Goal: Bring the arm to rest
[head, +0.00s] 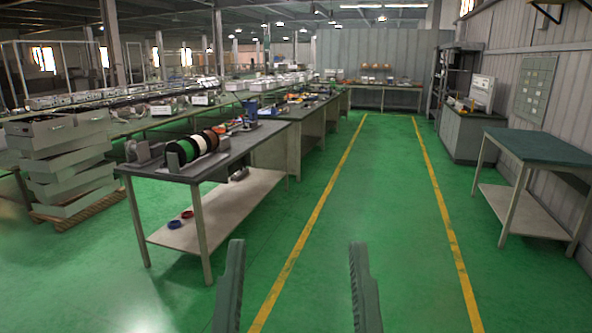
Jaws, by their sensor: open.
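My gripper (297,260) shows at the bottom middle of the head view. Its two grey fingers point up and stand wide apart. The fingers touch nothing that I can see. The rest of my arm is out of view below the picture's edge.
A workbench (145,176) with wire spools (197,145) stands left; more benches run behind it. A green-topped table (540,147) stands right, with a grey cabinet (468,135) beyond. Stacked trays (62,165) are far left. The aisle (375,190) between yellow lines is clear.

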